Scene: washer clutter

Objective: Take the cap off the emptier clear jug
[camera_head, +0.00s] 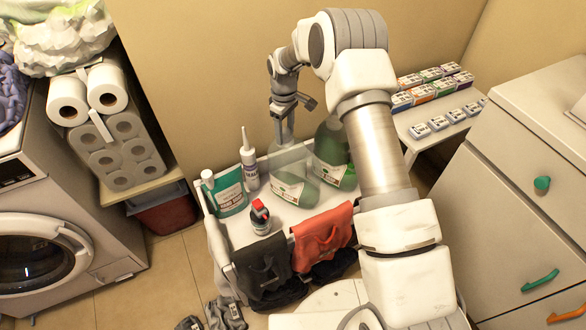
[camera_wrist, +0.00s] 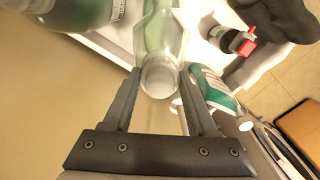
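The emptier clear jug (camera_head: 292,172) stands on the white shelf top, with green liquid low inside and a label on its front. The fuller jug (camera_head: 331,152), dark green nearly throughout, stands just right of it. My gripper (camera_head: 284,118) is above the emptier jug's neck, pointing down. In the wrist view my gripper (camera_wrist: 160,74) is open, its fingers on either side of the emptier jug's pale cap (camera_wrist: 160,78). Slim gaps seem to show beside the cap; contact is unclear. The fuller jug (camera_wrist: 82,10) shows at the top left.
A teal bottle (camera_head: 228,192), a white nozzle bottle (camera_head: 249,165) and a small red-capped bottle (camera_head: 260,217) stand left of the jugs. Dark (camera_head: 262,262) and orange (camera_head: 323,232) cloths hang over the front edge. Small boxes (camera_head: 432,85) sit at the right.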

